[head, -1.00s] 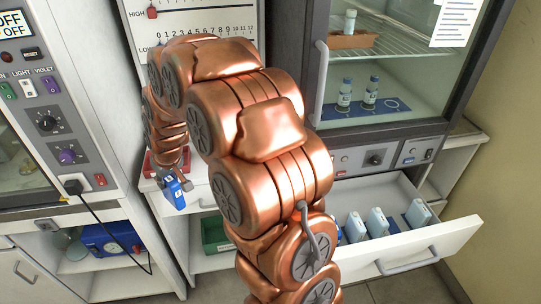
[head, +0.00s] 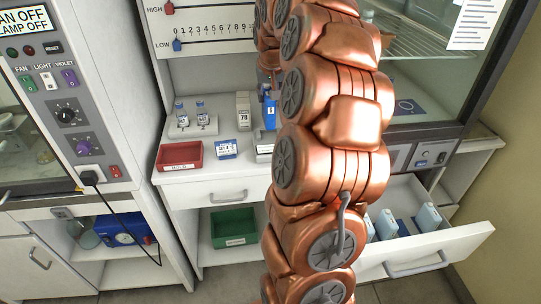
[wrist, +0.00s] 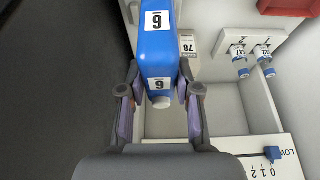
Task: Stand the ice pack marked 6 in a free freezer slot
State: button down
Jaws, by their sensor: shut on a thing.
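My gripper (wrist: 159,92) is shut on a blue ice pack (wrist: 158,50) marked 6, with one finger on each side of it. The number shows on two white labels in the wrist view. In the head view only a blue sliver of the pack (head: 268,112) shows beside my arm, above the white counter; my gripper is hidden there. The freezer drawer (head: 440,246) is pulled open at the lower right. Several pale ice packs (head: 428,217) stand in it. My arm hides the drawer's left part, so I cannot tell which slots are free.
On the counter are a red tray (head: 180,166), two vials (head: 201,115), a box marked 78 (head: 243,108) and a small blue-and-white box (head: 226,149). A green bin (head: 234,238) sits on the shelf below. A glass-fronted cabinet (head: 420,85) stands above the drawer.

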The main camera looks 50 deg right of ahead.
aim_at(271, 123)
jog(key=shift+s+d, duration=0.2)
jog(key=shift+d, duration=0.05)
jog(key=shift+f, duration=0.15)
notch_tip(271, 123, down, 9)
jog(key=p, duration=0.3)
jog(key=shift+f, duration=0.25)
jog(key=shift+f+b, duration=0.4)
jog(key=c, duration=0.8)
grip_release()
